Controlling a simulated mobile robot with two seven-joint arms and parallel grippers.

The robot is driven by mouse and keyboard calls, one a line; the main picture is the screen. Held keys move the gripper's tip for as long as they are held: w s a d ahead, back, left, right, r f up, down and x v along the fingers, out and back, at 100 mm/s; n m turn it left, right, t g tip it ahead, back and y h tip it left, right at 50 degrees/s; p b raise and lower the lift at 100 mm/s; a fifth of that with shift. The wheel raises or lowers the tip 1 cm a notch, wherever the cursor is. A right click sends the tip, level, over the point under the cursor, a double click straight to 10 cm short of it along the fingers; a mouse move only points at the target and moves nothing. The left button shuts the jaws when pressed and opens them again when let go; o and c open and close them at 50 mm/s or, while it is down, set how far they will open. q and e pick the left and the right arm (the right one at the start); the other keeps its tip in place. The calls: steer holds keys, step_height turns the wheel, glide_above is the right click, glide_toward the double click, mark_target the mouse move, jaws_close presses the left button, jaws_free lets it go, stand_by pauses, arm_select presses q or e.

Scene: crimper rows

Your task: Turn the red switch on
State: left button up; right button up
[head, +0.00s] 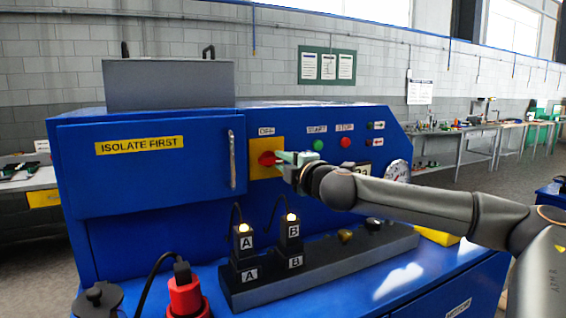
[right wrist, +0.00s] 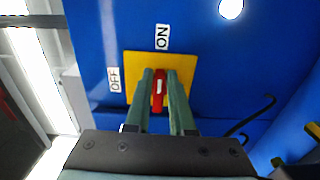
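The red switch (head: 266,158) is a rotary handle on a yellow square plate (head: 254,173) on the blue cabinet front. In the head view an OFF label (head: 266,131) is above the plate. In the right wrist view the red handle (right wrist: 159,88) with a white mark lies lengthwise toward the ON label (right wrist: 162,37), with the OFF label (right wrist: 114,79) off to its left. My right gripper (head: 283,158) is at the switch, its two green fingers (right wrist: 160,90) shut on either side of the handle. It hides part of the plate in the head view. My left gripper is out of view.
Right of the switch are a green START button (head: 318,145) and a red STOP button (head: 345,142). Below, a dark sloped console (head: 330,268) holds plugs A and B with lit tops. A red plug (head: 185,291) stands at the front left. A door (head: 150,175) reads ISOLATE FIRST.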

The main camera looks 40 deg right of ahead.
steer(key=o, duration=0.4)
steer(key=shift+c, duration=0.2)
steer(key=shift+s, duration=0.15)
